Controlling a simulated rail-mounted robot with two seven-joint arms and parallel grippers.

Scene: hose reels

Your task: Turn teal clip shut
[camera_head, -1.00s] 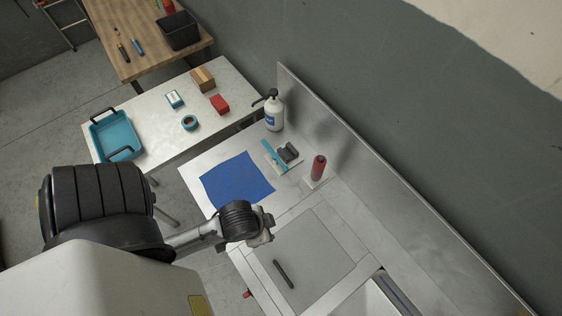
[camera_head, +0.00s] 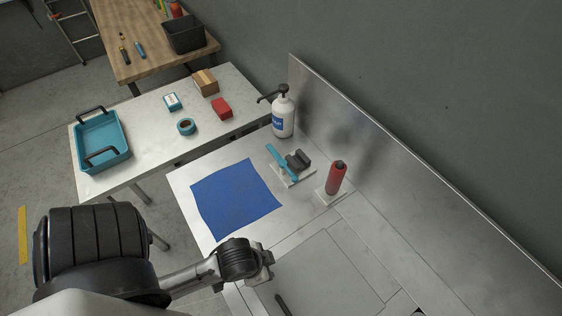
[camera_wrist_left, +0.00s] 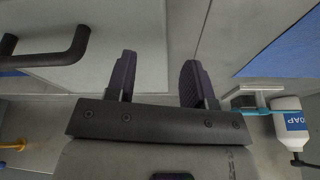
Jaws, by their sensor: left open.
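The teal clip (camera_head: 281,163) is a flat teal bar on a pale base plate, beside a dark grey block (camera_head: 298,160) on the steel counter. Its bar stands at an angle to the block. In the left wrist view a teal strip, seemingly the clip (camera_wrist_left: 250,110), shows at the right beside the soap bottle. My left gripper's fingers (camera_wrist_left: 158,80) are apart with nothing between them. In the head view my left arm's wrist end (camera_head: 262,262) is over the counter's front part, apart from the clip. My right gripper is not in view.
A white soap bottle (camera_head: 283,113) stands behind the clip, and a red cylinder (camera_head: 336,178) stands to its right. A blue cloth (camera_head: 235,198) lies to its left. A steel back wall (camera_head: 400,160) runs behind. A side table holds a teal tray (camera_head: 101,143).

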